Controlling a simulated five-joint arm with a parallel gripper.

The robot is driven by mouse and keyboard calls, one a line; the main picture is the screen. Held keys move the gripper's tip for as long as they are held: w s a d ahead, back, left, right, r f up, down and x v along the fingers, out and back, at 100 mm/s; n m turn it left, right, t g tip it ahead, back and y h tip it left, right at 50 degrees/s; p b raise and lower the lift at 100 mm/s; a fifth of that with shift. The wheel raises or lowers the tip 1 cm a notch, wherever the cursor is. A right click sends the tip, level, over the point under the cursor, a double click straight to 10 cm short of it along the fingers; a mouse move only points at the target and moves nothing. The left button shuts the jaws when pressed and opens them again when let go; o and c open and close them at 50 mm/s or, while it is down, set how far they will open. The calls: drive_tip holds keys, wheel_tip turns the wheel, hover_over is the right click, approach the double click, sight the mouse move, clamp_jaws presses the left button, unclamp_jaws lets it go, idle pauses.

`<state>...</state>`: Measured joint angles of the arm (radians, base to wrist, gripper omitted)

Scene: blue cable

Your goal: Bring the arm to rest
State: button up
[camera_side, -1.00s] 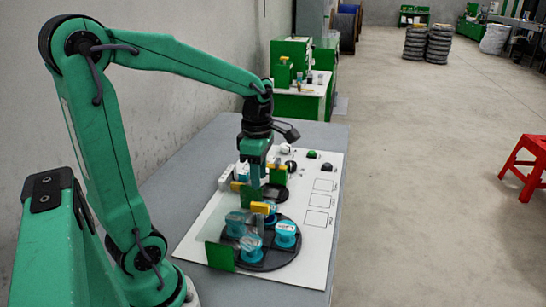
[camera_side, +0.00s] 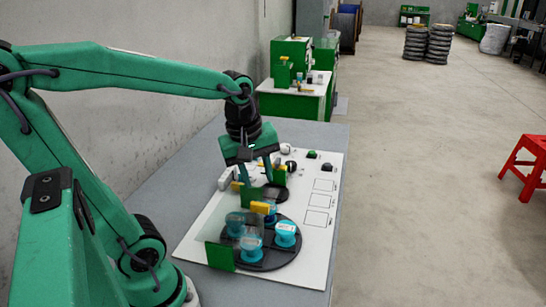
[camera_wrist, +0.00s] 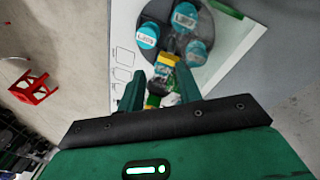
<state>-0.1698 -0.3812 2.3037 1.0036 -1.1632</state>
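My gripper (camera_side: 255,178) is over the far part of the white board (camera_side: 314,245) in the side view, with its two teal fingers spread apart. In the wrist view my gripper (camera_wrist: 158,82) is open, and no thing is held between its fingers. The larger black round plate (camera_side: 268,262) on the board carries several blue spools (camera_side: 285,234). The spools also show at the top of the wrist view (camera_wrist: 147,36). A smaller black disc (camera_side: 279,193) lies beyond them, partly behind the fingers. No blue cable can be made out.
Green upright panels (camera_side: 220,257) and a yellow block (camera_side: 260,207) stand by the round plate. Small knobs (camera_side: 312,154) sit on the board's far end. A concrete wall (camera_side: 160,90) runs along the left. A red stool (camera_side: 525,165) stands on the open floor at right.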

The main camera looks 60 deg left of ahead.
drive_tip(key=s+d+r+m+t, duration=0.2)
drive_tip(key=s+d+m+t, duration=0.1)
drive_tip(key=m, duration=1.2)
drive_tip(key=shift+s+d, duration=0.75)
drive_tip(key=shift+d, duration=0.05)
